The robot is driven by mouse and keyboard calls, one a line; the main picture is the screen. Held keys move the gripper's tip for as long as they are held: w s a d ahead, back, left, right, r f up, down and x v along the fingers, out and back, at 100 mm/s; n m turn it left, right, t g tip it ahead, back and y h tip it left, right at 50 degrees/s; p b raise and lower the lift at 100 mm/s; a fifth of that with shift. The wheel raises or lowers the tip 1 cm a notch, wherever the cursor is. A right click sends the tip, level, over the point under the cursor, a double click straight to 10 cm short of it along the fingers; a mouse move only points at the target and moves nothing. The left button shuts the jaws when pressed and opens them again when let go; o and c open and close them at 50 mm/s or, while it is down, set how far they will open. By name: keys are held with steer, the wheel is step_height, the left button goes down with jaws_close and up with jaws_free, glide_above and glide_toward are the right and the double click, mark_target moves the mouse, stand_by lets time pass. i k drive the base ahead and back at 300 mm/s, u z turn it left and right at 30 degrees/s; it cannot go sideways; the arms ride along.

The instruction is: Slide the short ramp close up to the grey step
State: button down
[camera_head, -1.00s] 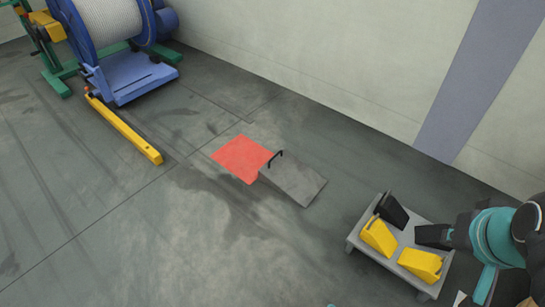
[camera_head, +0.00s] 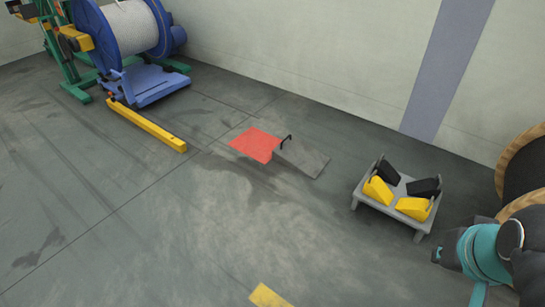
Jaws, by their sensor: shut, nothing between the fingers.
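The short ramp (camera_head: 309,158) is a grey wedge-like plate on the floor near the middle of the head view. I cannot make out a grey step for certain in this view. Part of my arm, with a teal joint, shows at the lower right, well apart from the ramp. My gripper itself does not show.
A low grey stand (camera_head: 380,211) holds yellow and black wedges. A yellow bar (camera_head: 147,126) lies left of the red patch, near a reel on a blue base (camera_head: 142,86). Wooden drums (camera_head: 526,157) stand at right. A yellow floor piece (camera_head: 268,296) is at bottom. Floor between is open.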

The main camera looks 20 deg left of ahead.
mark_target(293, 152)
steer(key=u, duration=0.8)
steer(key=i, duration=0.35)
steer(key=u, duration=1)
steer(key=i, duration=1.95)
steer(key=z, duration=1.1)
steer(key=i, duration=0.6)
steer(key=z, duration=0.65)
